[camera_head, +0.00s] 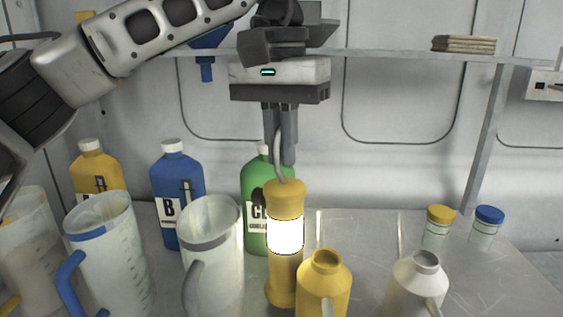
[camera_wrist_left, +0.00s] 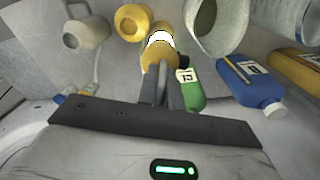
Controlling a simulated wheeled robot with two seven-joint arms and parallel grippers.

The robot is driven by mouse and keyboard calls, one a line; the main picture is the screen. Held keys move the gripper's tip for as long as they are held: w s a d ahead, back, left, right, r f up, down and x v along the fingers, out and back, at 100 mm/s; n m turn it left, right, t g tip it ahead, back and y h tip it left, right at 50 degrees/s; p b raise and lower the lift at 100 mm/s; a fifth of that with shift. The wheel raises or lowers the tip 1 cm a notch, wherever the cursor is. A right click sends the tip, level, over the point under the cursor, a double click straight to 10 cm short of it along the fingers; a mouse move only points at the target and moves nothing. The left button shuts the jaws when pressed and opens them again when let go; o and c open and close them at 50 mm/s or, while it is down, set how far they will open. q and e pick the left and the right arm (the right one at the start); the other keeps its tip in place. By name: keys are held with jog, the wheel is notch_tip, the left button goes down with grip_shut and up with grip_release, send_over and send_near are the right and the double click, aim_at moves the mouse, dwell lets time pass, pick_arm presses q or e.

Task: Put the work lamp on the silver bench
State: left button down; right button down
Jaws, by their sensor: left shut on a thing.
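The work lamp (camera_head: 285,235) is a yellow cylinder with a bright glowing white band and a grey hook on top. It is upright, among the bottles and jugs over the silver bench (camera_head: 365,242). I cannot tell whether its base touches the bench. My left gripper (camera_head: 281,160) points down from above and is shut on the lamp's hook. In the left wrist view, the lamp (camera_wrist_left: 158,55) shows just beyond the fingers (camera_wrist_left: 160,75). My right gripper is not in view.
A green bottle (camera_head: 255,215) stands close behind the lamp. A clear jug (camera_head: 212,260) is to its left, with a blue bottle (camera_head: 177,195) behind. A yellow container (camera_head: 324,290) and a white one (camera_head: 417,285) stand in front and right. Small jars (camera_head: 438,228) are at right.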

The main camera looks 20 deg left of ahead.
pick_arm(q)
notch_tip(320, 180, down, 2)
jog(key=shift+f, duration=0.1)
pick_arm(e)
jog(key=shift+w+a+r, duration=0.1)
pick_arm(q)
jog(key=c, duration=1.6)
grip_release()
jog(key=shift+o, duration=0.2)
